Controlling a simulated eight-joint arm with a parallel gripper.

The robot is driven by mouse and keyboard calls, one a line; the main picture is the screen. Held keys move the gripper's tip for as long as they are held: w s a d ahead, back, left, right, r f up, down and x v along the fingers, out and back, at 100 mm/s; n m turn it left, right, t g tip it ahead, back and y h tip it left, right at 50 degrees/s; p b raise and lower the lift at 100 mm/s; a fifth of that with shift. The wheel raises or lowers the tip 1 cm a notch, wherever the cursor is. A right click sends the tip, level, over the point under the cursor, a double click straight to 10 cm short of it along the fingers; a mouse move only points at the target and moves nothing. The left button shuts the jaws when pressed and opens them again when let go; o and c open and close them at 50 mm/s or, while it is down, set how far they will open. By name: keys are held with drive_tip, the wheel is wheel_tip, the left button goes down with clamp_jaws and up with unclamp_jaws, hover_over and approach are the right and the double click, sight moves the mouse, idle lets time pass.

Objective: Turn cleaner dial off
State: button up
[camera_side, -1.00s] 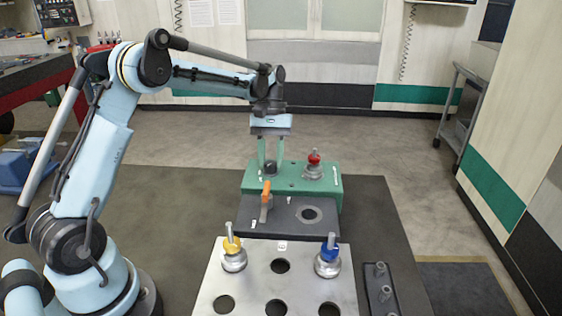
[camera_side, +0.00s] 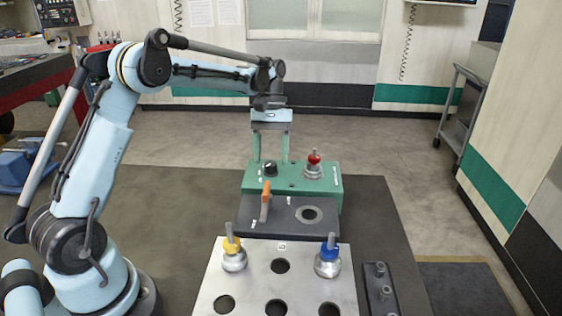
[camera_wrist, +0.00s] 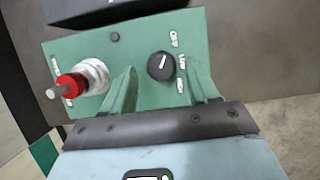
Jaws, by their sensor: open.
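The cleaner dial (camera_side: 270,168) is a round black knob on top of the green box (camera_side: 328,190). In the wrist view the dial (camera_wrist: 161,66) carries a white pointer line, slightly tilted, with small white labels on the green surface beside it; I cannot read them. My gripper (camera_side: 271,160) is open and empty, pointing down at the dial. In the wrist view its green fingers (camera_wrist: 160,72) stand on either side of the dial, apart from it. In the side view the fingertips are at about the dial's height in the picture, and the dial's top is visible between them.
A red-topped metal piece (camera_side: 314,165) stands beside the dial on the green box. A dark plate (camera_side: 285,228) with an orange-handled lever (camera_side: 266,192) lies in front. A metal plate (camera_side: 300,262) holds yellow-topped (camera_side: 233,254) and blue-topped (camera_side: 328,257) pieces. The floor behind is clear.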

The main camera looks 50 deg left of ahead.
drive_tip(key=v, duration=1)
drive_tip(key=shift+r, duration=0.4)
drive_tip(key=shift+a, duration=0.1)
